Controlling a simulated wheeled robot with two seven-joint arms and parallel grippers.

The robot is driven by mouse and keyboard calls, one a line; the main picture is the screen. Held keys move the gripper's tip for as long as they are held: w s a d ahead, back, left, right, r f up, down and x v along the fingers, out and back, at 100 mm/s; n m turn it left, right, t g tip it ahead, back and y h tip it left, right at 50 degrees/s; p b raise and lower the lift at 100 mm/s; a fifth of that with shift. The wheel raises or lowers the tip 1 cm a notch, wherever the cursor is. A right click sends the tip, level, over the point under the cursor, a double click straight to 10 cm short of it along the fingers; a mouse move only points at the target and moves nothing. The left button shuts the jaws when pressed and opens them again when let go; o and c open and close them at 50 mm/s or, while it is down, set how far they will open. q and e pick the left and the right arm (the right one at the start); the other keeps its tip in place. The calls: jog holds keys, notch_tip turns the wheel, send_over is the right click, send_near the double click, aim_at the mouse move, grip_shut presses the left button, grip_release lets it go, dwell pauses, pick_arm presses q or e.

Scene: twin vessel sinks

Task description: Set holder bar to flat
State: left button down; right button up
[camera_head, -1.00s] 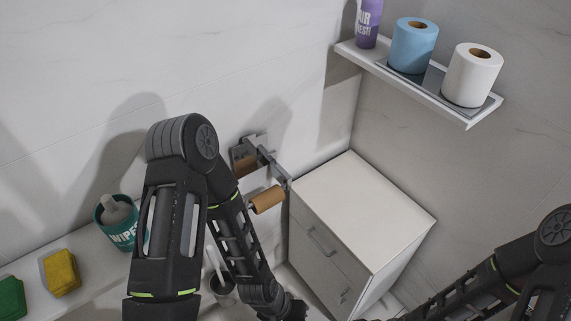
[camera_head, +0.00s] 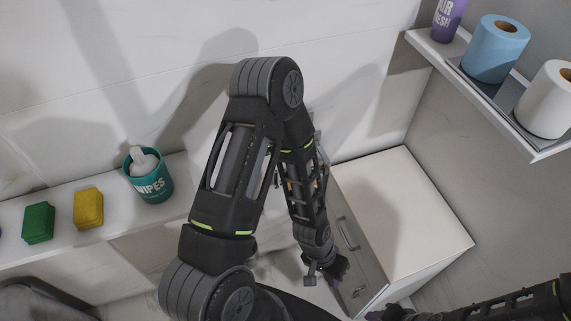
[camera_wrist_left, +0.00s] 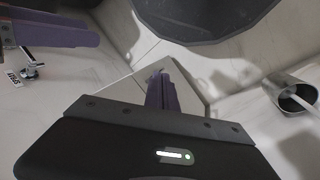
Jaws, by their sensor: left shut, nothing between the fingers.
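The paper holder on the wall is almost wholly hidden behind my left arm in the head view; only a small grey sliver of it (camera_head: 318,142) seems to show beside the arm link. The angle of its bar cannot be seen. My left gripper (camera_head: 338,272) hangs low in front of the white cabinet, below the holder, and is shut and empty. Its purple fingers (camera_wrist_left: 163,92) point away together in the left wrist view. My right gripper is only partly seen at the bottom edge of the head view (camera_head: 378,315); its fingers cannot be made out.
A white cabinet (camera_head: 405,205) stands right of my left arm. A wall shelf (camera_head: 480,85) carries a blue roll (camera_head: 496,48) and a white roll (camera_head: 548,98). A teal wipes tub (camera_head: 148,175) and yellow (camera_head: 88,208) and green (camera_head: 38,222) sponges sit on the left ledge.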

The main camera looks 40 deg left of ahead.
aim_at(275, 179)
pick_arm(q)
jog(key=w+a+r+m+g+y+p, duration=0.1)
jog(key=w+a+r+m+y+p, duration=0.2)
jog(key=w+a+r, duration=0.7)
jog(key=w+a+r+m+y, duration=0.1)
jog(key=w+a+r, duration=0.1)
jog(key=r, duration=0.4)
jog(key=w+a+r+m+g+p, duration=0.1)
jog(key=w+a+r+m, duration=0.1)
jog(key=a+r, duration=0.3)
jog(key=w+a+r+m+y, duration=0.1)
jog(key=w+a+r, duration=0.2)
jog(key=r, duration=0.4)
jog(key=shift+w+a+r+y, duration=0.15)
jog(key=shift+a+r+y, duration=0.2)
jog(key=shift+a, duration=0.1)
jog(key=shift+f, duration=0.1)
jog(key=shift+g, duration=0.3)
jog(key=p+x, duration=0.2)
jog(key=x, duration=0.8)
jog(key=s+a+p, duration=0.1)
jog(key=s+a, duration=0.1)
jog(key=s, duration=0.1)
jog(key=shift+p, duration=0.35)
jog(key=shift+s, duration=0.1)
